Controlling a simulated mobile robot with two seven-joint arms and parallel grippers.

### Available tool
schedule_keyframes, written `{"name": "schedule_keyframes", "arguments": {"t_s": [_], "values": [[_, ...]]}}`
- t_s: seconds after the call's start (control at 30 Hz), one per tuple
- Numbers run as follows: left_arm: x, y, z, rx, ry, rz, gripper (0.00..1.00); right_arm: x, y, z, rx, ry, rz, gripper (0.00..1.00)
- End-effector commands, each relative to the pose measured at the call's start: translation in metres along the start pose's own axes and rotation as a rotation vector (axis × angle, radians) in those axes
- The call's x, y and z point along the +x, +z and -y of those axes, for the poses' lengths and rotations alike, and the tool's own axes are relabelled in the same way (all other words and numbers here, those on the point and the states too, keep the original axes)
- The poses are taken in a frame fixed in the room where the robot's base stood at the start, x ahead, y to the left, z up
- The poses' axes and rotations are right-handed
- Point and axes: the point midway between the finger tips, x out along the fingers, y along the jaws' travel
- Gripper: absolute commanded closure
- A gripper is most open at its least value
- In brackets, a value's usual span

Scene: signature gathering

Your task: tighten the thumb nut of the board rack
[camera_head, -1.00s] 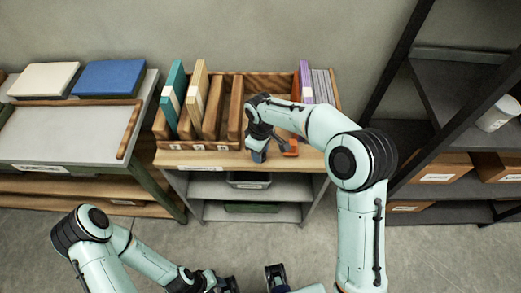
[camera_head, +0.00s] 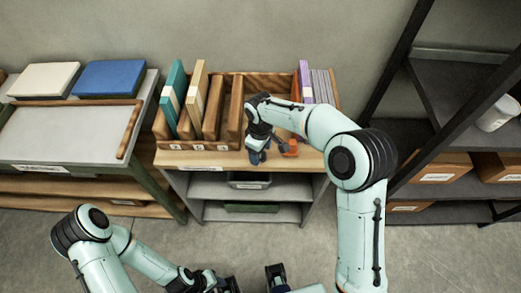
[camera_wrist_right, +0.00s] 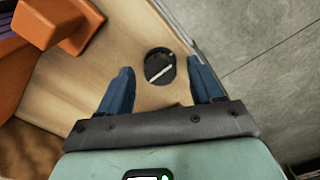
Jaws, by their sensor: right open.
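The thumb nut (camera_wrist_right: 159,66) is a dark round knob with a pale line across it, on a wooden surface in the right wrist view. My right gripper (camera_wrist_right: 161,90) is open, with its two blue fingers on either side of the nut and gaps between. In the head view my right gripper (camera_head: 270,149) is at the front edge of the wooden board rack (camera_head: 222,147), and the nut is not discernible there. An orange part (camera_head: 290,149) is beside it; it also shows in the wrist view (camera_wrist_right: 55,22). My left gripper (camera_head: 222,284) is low at the bottom edge, its jaws unclear.
Teal and tan boards (camera_head: 174,95) stand in the rack's left slots, and purple and grey ones (camera_head: 306,83) at its right. A table with blue (camera_head: 107,78) and cream books stands left. A dark shelf (camera_head: 457,90) with boxes stands right.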

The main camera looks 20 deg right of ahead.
Motion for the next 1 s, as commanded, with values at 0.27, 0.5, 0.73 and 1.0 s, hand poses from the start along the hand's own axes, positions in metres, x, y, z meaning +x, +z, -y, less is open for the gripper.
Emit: {"name": "schedule_keyframes", "arguments": {"t_s": [0.27,0.5,0.73,1.0], "values": [[-0.004,-0.001,-0.002,0.001,0.001,-0.002,0.57,-0.036,-0.001,-0.001,0.0,0.003,-0.005,0.35],[-0.011,-0.002,-0.005,0.002,0.002,-0.005,0.57,-0.092,-0.001,-0.001,0.001,0.002,-0.005,0.35],[-0.017,-0.003,-0.007,0.003,0.003,-0.008,0.57,-0.126,-0.001,0.0,0.001,0.002,-0.003,0.35],[-0.018,-0.004,-0.008,0.003,0.003,-0.008,0.57,-0.134,0.0,0.0,0.001,0.0,-0.001,0.35]]}}
